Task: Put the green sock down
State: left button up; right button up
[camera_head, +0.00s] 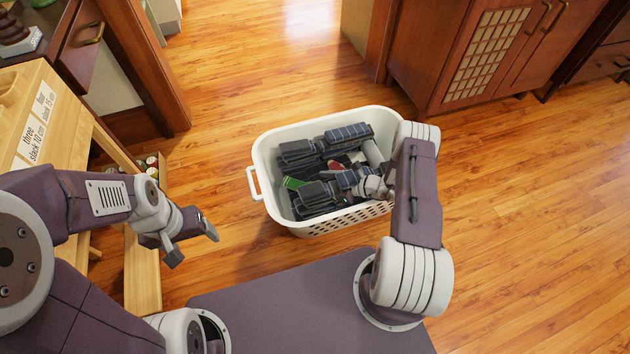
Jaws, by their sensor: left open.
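A green cloth piece (293,183), which looks like the green sock, lies in the white laundry basket (262,150) near its left side. Dark folded items partly cover or border it. My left gripper (192,243) is open and empty, outside the basket to its left and apart from it. My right gripper (350,181) reaches down into the basket from the right, to the right of the green piece. Its fingertips blend with the dark items, so I cannot tell whether it holds anything.
Several dark bundles (347,133) and a small red item (335,166) lie in the basket. A wooden stand with labels (40,120) is at the left. A wooden cabinet (440,60) stands behind the basket. The wood floor (540,220) at the right is clear.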

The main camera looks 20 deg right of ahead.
jog(key=s+a+r+n+g+h, duration=0.1)
jog(key=s+a+r+n+g, duration=0.5)
jog(key=s+r+n+g, duration=0.4)
jog(key=s+d+r+n+t+h, duration=0.3)
jog(key=s+r+n+h, duration=0.5)
jog(key=r+n, duration=0.5)
jog(key=s+d+n, duration=0.1)
jog(key=n, duration=0.1)
jog(key=shift+d+r+n, duration=0.25)
jog(key=shift+d+n, duration=0.05)
jog(key=shift+n, duration=0.1)
jog(key=shift+s, duration=0.1)
